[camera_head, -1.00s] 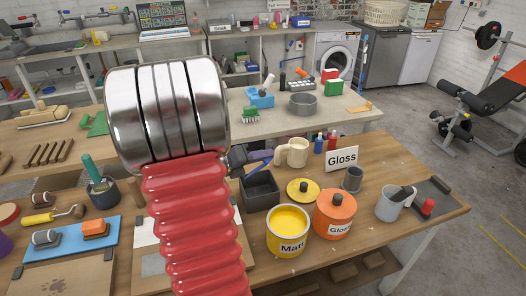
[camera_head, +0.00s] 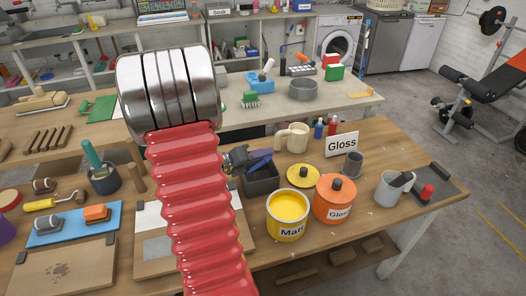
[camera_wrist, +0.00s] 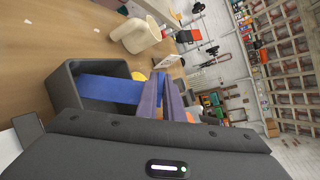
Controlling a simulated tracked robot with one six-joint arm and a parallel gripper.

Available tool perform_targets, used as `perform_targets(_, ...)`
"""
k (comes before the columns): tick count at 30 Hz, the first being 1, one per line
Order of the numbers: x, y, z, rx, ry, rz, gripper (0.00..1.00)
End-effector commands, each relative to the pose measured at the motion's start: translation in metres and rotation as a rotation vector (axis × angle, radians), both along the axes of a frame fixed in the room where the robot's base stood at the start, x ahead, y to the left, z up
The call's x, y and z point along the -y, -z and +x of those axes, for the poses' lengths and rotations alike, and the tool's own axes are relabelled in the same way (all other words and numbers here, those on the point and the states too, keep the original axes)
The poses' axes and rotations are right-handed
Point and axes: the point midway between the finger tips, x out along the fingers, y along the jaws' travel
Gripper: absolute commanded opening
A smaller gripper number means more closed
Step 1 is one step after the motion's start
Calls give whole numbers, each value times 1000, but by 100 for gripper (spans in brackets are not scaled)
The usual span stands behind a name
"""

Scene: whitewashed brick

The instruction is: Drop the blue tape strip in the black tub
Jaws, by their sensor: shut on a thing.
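The black tub (camera_head: 263,187) stands on the wooden bench, just right of my red arm in the head view. My gripper (camera_head: 250,160) is over the tub's back left rim. It is shut on the blue tape strip (camera_wrist: 112,89), which also shows as a blue streak over the tub in the head view. In the wrist view the gripper fingers (camera_wrist: 160,88) are close together beside the tub (camera_wrist: 65,85). The strip reaches from them across the tub's opening. I cannot tell whether it touches the tub's wall.
A cream mug (camera_head: 295,138) stands behind the tub. An open yellow paint tin (camera_head: 287,230) and an orange tin (camera_head: 334,212) are in front and to the right. A yellow lid (camera_head: 303,174) lies close to the tub's right side. A pale board lies left of the tub.

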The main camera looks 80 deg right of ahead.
Motion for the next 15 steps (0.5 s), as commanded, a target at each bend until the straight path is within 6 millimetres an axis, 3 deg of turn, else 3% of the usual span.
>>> perform_targets(8, 0, 0, 0, 0, 0, 0, 0)
perform_targets(9, 0, 0, 0, 0, 0, 0, 10)
perform_targets(15, 0, 0, 0, 0, 0, 0, 24)
